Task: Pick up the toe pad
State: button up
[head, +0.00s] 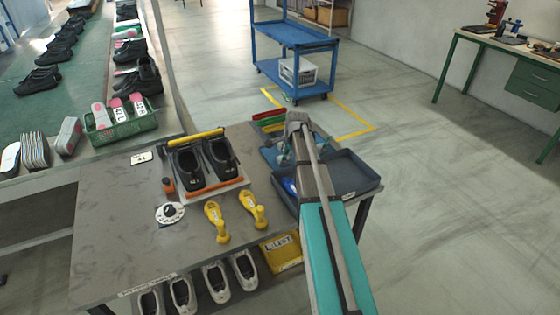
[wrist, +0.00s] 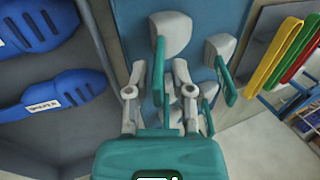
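A light grey pad with a teal upright handle, which looks like the toe pad (wrist: 170,32), stands on a blue surface (wrist: 132,22) in the wrist view. A smaller grey pad (wrist: 218,50) with a similar teal handle is to its right. My gripper (wrist: 159,72) is open, with one grey finger on each side of the larger pad's handle. A gap shows on both sides of the handle, and contact cannot be seen. In the head view my gripper (head: 297,122) is over the back right of the table, and my arm hides most of the pads.
A dark grey tray (head: 358,172) with blue labelled pieces (wrist: 62,92) is beside the pads. Red, yellow and green strips (head: 268,121) stand just behind. Black shoes (head: 205,163) and yellow forms (head: 253,208) are left on the table.

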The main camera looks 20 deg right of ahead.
grip_shut()
jog(key=shift+r, duration=0.15)
notch_tip(320, 180, up, 3)
jog(key=p, duration=0.3)
jog(key=shift+f, duration=0.2)
jog(key=s+a+r+p, duration=0.2)
jog(key=s+r+p, duration=0.8)
jog(key=s, duration=0.3)
jog(key=shift+s+a, duration=0.2)
jog(key=shift+s, duration=0.2)
